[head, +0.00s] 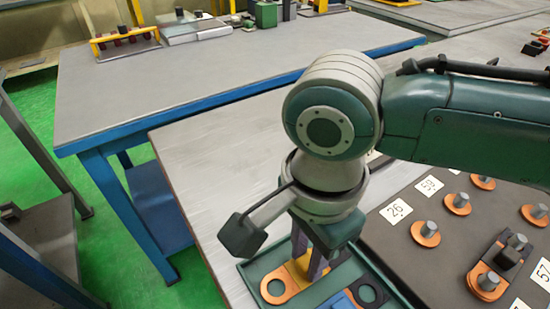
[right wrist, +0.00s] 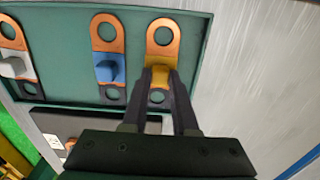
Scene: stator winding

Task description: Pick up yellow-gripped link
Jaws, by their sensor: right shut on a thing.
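The yellow-gripped link is a flat copper and dark strip with a ring at each end and a yellow block in the middle. It lies in a green tray (head: 378,272), with its copper end (head: 279,287) showing in the head view. In the right wrist view its yellow block (right wrist: 160,76) sits between the fingers of my right gripper (right wrist: 161,80), which is shut on it. My right gripper (head: 313,264) points down into the tray in the head view, partly hiding the link. My left gripper is not in view.
A blue-gripped link (right wrist: 108,67) lies beside it in the tray, and a white-gripped link (right wrist: 13,66) lies further left. A dark board (head: 420,272) with copper-ringed posts and number labels stands right of the tray. A blue-framed table (head: 230,85) stands behind.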

